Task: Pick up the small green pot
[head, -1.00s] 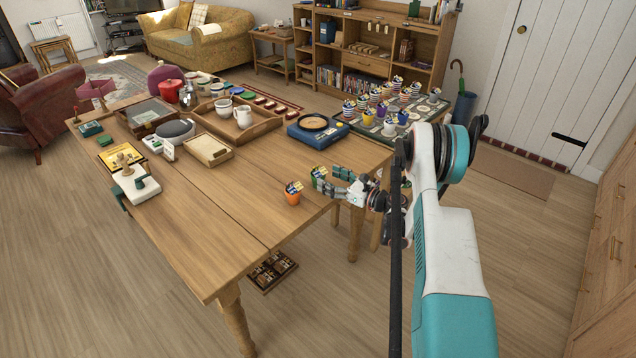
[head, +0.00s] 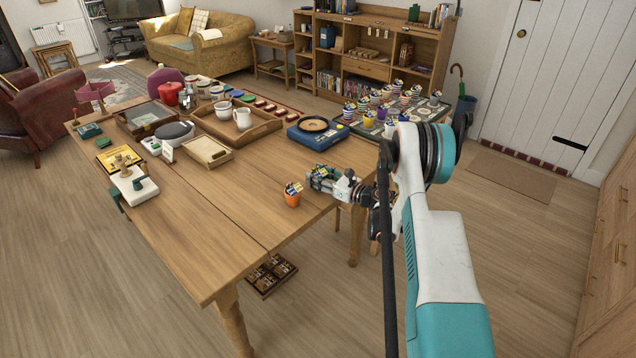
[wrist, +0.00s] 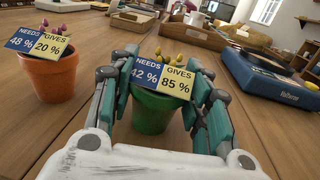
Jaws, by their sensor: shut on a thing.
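The small green pot (wrist: 153,110) stands upright between my fingers in the wrist view. It carries a blue and yellow label reading "NEEDS 42 %" and "GIVES 85 %", with small yellow buds above. My gripper (wrist: 160,105) is shut on the pot, one finger against each side. In the head view my gripper (head: 318,178) is at the table's right edge, and its fingers mostly hide the pot. I cannot tell whether the pot's base still touches the table.
An orange pot (wrist: 52,80) labelled "NEEDS 48 %" and "GIVES 20 %" stands close on the left. A blue record player (head: 318,132) and a wooden tray (head: 262,130) are farther back. The wooden table (head: 200,225) is bare toward its front.

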